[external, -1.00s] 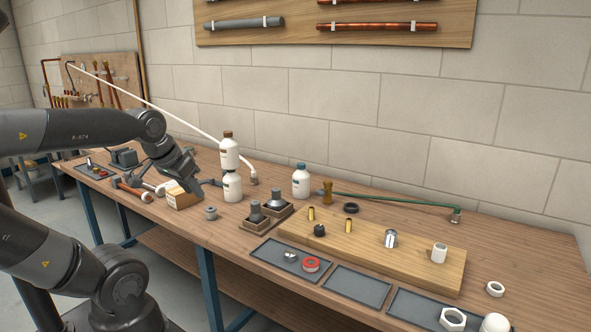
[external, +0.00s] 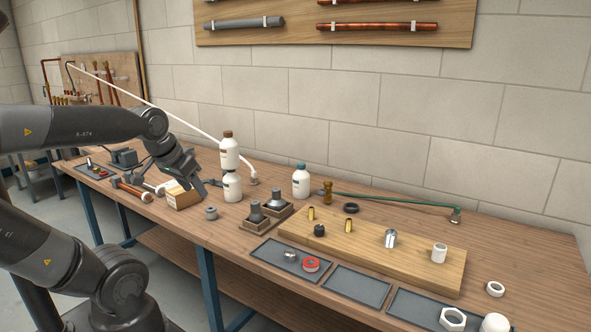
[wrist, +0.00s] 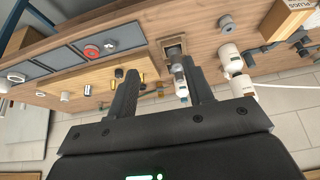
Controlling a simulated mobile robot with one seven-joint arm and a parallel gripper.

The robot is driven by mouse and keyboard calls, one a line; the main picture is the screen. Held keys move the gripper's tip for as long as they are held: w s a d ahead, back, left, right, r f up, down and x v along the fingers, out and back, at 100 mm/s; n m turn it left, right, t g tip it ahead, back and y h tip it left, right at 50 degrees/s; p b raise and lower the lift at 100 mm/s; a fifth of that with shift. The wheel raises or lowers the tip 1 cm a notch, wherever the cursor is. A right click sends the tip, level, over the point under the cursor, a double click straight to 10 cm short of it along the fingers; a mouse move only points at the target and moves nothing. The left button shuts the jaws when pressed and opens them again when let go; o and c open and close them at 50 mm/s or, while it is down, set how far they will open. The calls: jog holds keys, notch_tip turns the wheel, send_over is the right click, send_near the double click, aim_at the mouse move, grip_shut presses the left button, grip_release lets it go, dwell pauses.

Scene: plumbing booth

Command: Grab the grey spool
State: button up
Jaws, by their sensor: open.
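The grey spool (external: 210,213) stands on the workbench near its front edge, just right of the cardboard box. It also shows in the wrist view (wrist: 226,22), near the top and right of centre. My gripper (external: 203,190) is above the bench beside the box, a little above and behind the spool in the picture. In the wrist view my gripper (wrist: 158,74) has its two fingers apart with nothing held between them. The spool lies beyond the fingertips, to the right, and nothing touches it.
The cardboard box (external: 183,196) is close to my gripper. White bottles (external: 232,187) stand right of it. Wooden blocks with grey fittings (external: 255,215) lie to the right, then a wooden board (external: 400,254) and shallow trays (external: 357,286). The bench front around the spool is clear.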

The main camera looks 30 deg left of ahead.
jog(key=w+a+g, duration=0.2)
jog(key=w+a, duration=0.2)
jog(key=w, duration=0.3)
jog(key=m+g, duration=0.3)
jog(key=g, duration=0.1)
send_over(211, 209)
notch_tip(211, 209, down, 13)
notch_tip(211, 209, down, 10)
jog(key=shift+a+f, duration=0.15)
jog(key=shift+f, duration=0.05)
jog(key=c, duration=0.7)
jog(key=shift+o, duration=0.2)
jog(key=shift+r, duration=0.15)
